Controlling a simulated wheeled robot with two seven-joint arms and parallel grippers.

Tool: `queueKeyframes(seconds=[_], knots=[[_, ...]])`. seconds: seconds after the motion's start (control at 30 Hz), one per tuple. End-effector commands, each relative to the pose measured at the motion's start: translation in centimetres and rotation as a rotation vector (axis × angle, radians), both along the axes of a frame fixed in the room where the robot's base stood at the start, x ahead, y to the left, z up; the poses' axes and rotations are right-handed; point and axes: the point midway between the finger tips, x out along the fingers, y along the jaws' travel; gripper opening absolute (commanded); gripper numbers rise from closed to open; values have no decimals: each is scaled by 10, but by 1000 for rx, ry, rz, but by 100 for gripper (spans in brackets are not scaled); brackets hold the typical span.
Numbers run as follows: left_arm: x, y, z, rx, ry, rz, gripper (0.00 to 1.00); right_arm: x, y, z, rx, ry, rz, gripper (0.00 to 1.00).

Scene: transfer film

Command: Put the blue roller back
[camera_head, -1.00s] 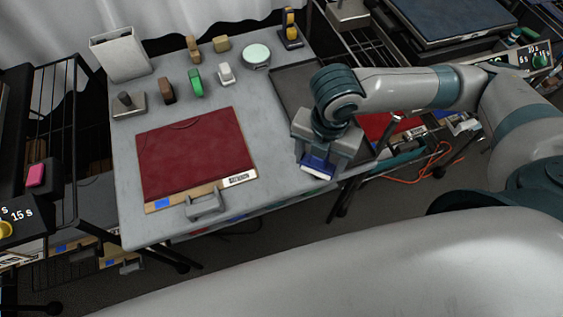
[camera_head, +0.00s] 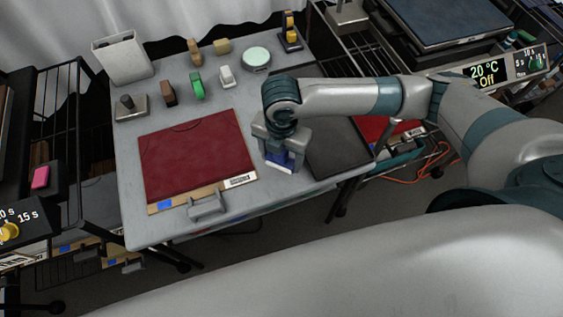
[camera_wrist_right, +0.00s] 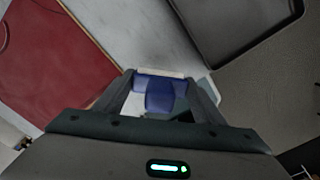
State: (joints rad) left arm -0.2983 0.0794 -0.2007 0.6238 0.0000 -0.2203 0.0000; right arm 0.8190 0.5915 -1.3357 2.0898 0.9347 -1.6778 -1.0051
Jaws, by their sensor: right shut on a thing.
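The blue roller (camera_head: 279,159) is in my right gripper (camera_head: 282,155), between the red sheet on the board and the dark tray. In the right wrist view the blue roller (camera_wrist_right: 160,93) sits between the two fingers of my right gripper (camera_wrist_right: 160,100), with a pale strip along its far edge. My right gripper is shut on it above the grey table (camera_head: 236,122). I cannot tell how high it is above the tabletop. My left gripper does not show.
A red sheet on a board (camera_head: 196,157) lies at the left. A dark tray (camera_head: 337,150) lies at the right. Green (camera_head: 197,85), brown (camera_head: 168,92) and white (camera_head: 226,76) pieces stand behind, with a round pale dish (camera_head: 256,58) and a yellow-topped holder (camera_head: 290,30).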

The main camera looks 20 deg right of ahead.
Motion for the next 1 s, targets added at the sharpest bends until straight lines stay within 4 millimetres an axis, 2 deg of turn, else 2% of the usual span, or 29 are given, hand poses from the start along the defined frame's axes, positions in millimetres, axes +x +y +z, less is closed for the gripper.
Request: queueKeyframes(seconds=[0.4, 0.83, 0.87, 0.9, 0.93, 1.0], knots=[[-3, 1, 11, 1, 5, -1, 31, -1, 0, -38, -1, 1, 1, 43], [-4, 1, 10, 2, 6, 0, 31, 0, -1, -43, -1, -1, 0, 43], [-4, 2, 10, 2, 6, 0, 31, 0, -1, -43, -1, -1, 0, 68], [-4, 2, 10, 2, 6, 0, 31, 0, -1, -43, -1, -1, 0, 78], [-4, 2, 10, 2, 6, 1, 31, 0, -1, -43, -1, -1, 0, 82], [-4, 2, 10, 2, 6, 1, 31, 0, -1, -43, -1, -1, 0, 82]])
